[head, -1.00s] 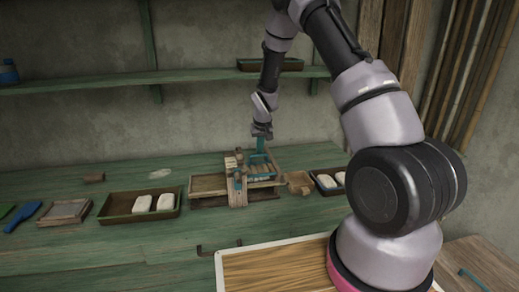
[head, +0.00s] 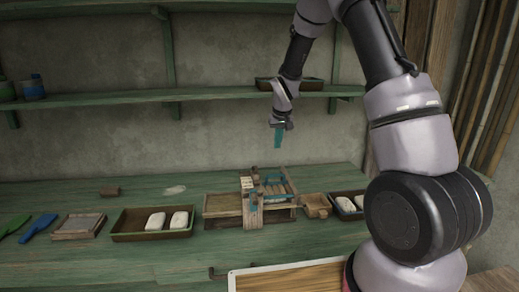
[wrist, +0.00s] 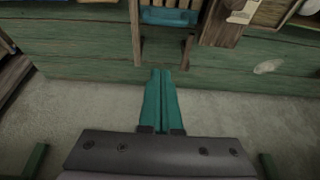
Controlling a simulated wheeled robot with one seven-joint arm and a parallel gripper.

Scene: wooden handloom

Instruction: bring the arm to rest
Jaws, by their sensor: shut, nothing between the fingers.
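My gripper (head: 278,137) hangs above the back of the green bench in the head view, its teal fingers pointing down. In the wrist view the two fingers (wrist: 161,72) lie side by side, shut and empty. The small wooden handloom (head: 222,205) stands on the bench below and to the left of my gripper, apart from it. A teal part (head: 275,187) sits in the loom's right side; it also shows at the top of the wrist view (wrist: 170,17).
A green shelf (head: 220,96) runs along the wall behind my gripper, with a dark tray (head: 312,84) on it. On the bench (head: 150,264) are a tray (head: 125,226) with two white pieces, a small wooden frame (head: 78,226) and a blue tool (head: 38,228). The air around my gripper is clear.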

